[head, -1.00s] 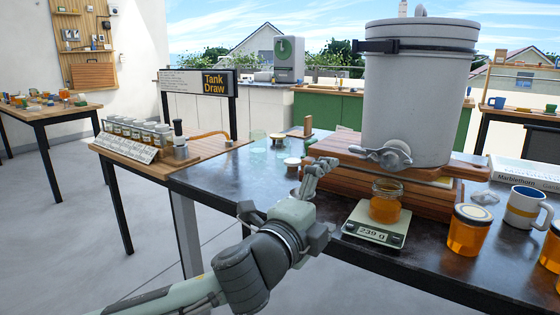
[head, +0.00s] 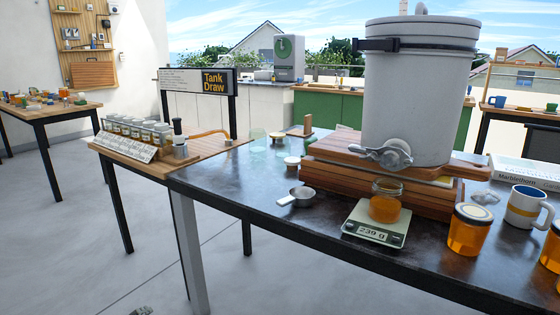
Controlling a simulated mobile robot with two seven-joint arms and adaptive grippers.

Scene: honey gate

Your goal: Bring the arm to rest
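Only a small grey tip, probably of my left gripper (head: 142,310), shows at the bottom edge of the head view, left of the table and low over the floor. Its fingers cannot be made out. My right gripper is out of view. The grey honey tank (head: 418,95) stands on a wooden stand (head: 340,180), with its metal gate (head: 388,154) at the front. Below the gate, an open jar of honey (head: 386,203) stands on a scale (head: 372,232) that reads 239 g. A small metal cup with a handle (head: 300,195) stands on the table left of the scale.
The dark table (head: 240,190) is clear at its front left. Lidded honey jars (head: 467,232), a mug (head: 526,207) and a book (head: 530,176) are at the right. A rack of sample jars (head: 140,135) and a Tank Draw sign (head: 200,82) are at the left.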

